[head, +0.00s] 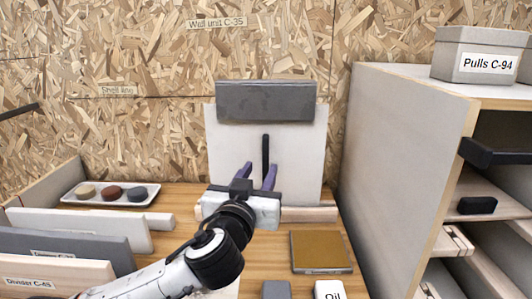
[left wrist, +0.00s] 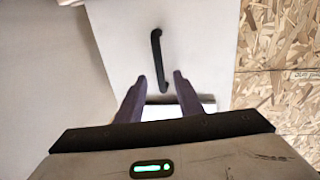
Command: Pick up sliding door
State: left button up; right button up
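The sliding door looks to be the white upright panel (head: 225,150) with a black vertical bar handle (head: 265,155), standing at the back of the table near the chipboard wall. The panel (left wrist: 200,45) and its handle (left wrist: 156,50) also show in the left wrist view. My left gripper (head: 258,172) is in front of the panel, below the middle of the handle. Its two purple fingers are apart, with the handle's lower end appearing between the tips in the left wrist view. I cannot tell whether they touch it. My right gripper is not in view.
A grey block (head: 265,102) covers the panel's top. A wooden cabinet (head: 395,160) stands close on the right, with a box labelled Pulls C-94 (head: 478,58) on top. Divider boards (head: 60,275) and a white tray (head: 110,194) are left. A brown-topped slab (head: 320,250) lies in front.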

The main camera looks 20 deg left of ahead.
aim_at(264, 159)
pick_arm(q)
jog(key=shift+w+a+r, duration=0.1)
jog(key=shift+w, duration=0.85)
jog(key=shift+w+a+r, duration=0.1)
jog(key=shift+w, duration=0.85)
grip_shut()
jog(key=shift+r, duration=0.15)
